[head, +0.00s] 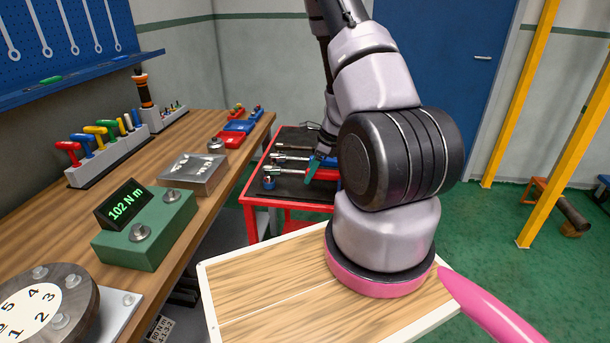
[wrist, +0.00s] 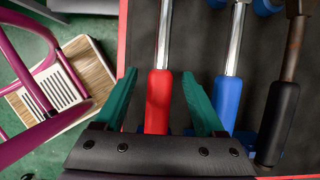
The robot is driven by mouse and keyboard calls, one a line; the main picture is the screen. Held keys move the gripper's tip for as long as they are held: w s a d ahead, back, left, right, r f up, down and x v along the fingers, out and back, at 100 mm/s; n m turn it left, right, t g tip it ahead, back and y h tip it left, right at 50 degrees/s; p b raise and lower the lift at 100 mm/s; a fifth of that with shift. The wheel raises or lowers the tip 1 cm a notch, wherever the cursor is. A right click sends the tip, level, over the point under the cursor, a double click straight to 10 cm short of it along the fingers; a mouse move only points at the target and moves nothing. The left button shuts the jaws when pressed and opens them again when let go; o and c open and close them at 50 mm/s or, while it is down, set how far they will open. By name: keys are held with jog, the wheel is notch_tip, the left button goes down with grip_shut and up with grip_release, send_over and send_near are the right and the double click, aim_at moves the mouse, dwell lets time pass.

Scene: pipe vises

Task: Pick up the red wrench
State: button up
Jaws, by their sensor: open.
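In the wrist view the red wrench (wrist: 158,98) has a red grip and a shiny metal shaft that runs off the top edge. It lies on a dark mat (wrist: 192,45). My gripper (wrist: 159,74) is open, with one green finger on each side of the red grip. Gaps show between the grip and both fingers near the tips, so it is not clamped. The lower end of the grip is hidden behind my gripper's body. In the head view my gripper (head: 313,168) is at the red cart (head: 285,206), partly hidden by my arm.
A blue-handled wrench (wrist: 228,97) lies just right of my right finger, and a black-handled one (wrist: 278,118) lies beyond it. The wooden bench (head: 215,165) at left holds a torque tester (head: 145,228) reading 102 N m.

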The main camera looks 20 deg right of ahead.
grip_shut()
dwell(1.3)
